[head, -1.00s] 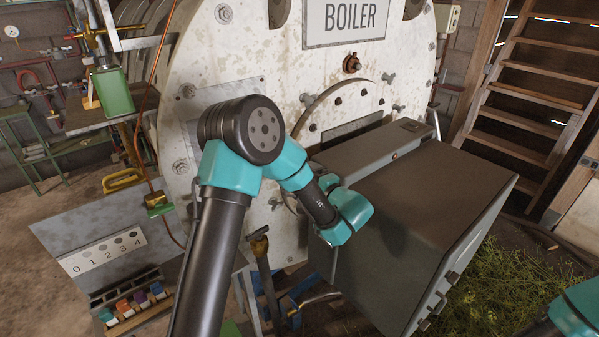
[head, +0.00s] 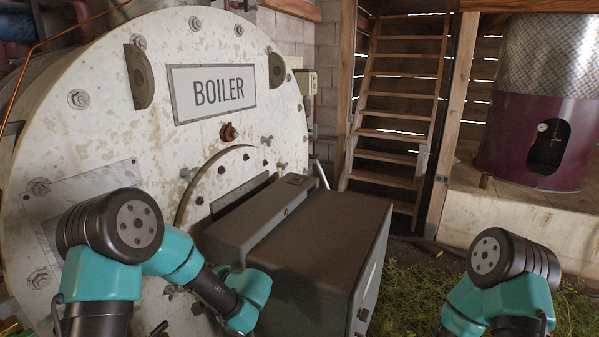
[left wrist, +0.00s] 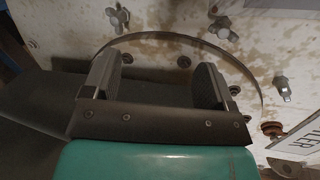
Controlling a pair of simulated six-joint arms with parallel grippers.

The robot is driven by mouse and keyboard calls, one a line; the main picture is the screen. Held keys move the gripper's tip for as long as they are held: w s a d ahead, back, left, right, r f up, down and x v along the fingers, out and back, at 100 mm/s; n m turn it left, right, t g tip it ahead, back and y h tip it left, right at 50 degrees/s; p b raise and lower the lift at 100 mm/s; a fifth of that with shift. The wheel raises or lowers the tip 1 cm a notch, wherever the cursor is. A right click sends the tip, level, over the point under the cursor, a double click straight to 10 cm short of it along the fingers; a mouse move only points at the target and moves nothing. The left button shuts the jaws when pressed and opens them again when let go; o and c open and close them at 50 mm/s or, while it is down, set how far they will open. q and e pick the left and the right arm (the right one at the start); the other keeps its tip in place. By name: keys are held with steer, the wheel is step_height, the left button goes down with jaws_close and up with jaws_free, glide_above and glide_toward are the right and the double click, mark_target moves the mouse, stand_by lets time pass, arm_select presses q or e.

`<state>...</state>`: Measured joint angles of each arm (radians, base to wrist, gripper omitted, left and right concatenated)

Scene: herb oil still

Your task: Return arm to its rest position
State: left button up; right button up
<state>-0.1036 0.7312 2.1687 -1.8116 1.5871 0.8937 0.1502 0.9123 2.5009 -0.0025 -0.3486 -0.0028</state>
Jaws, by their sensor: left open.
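My left arm (head: 215,290) comes up from the lower left in the head view, bent in front of the boiler (head: 75,140). Its gripper is hidden there behind the wrist and the grey burner box (head: 310,255). In the left wrist view the left gripper (left wrist: 158,75) is open, with nothing between its two fingers. The boiler face (left wrist: 165,20) with its bolts and curved rim lies beyond the fingers. My right arm (head: 505,280) shows at the lower right of the head view, and its gripper is out of frame.
The burner box juts out from the boiler close to my left wrist. Wooden stairs (head: 397,135) stand behind. A maroon and metal vessel (head: 535,140) sits on a pale ledge (head: 520,215) at right. Green plant matter (head: 410,300) covers the floor between box and right arm.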

arm_select(q)
steer(key=s+f+g+h, duration=0.8)
steer(key=s+f, duration=0.6)
steer(key=f, duration=0.4)
steer(key=s+d+f+n+t+h, duration=0.3)
steer(key=s+d+f+n+h, duration=0.4)
steer(key=s+f+n+h, duration=0.2)
steer(key=shift+s+d+f+t+h, duration=0.15)
steer(key=shift+s+f+t+h, duration=0.35)
steer(key=shift+s, duration=0.85)
steer(key=shift+f, duration=0.15)
steer(key=shift+s+a+n, duration=0.15)
steer(key=shift+a+n, duration=0.05)
steer(key=shift+n, duration=0.1)
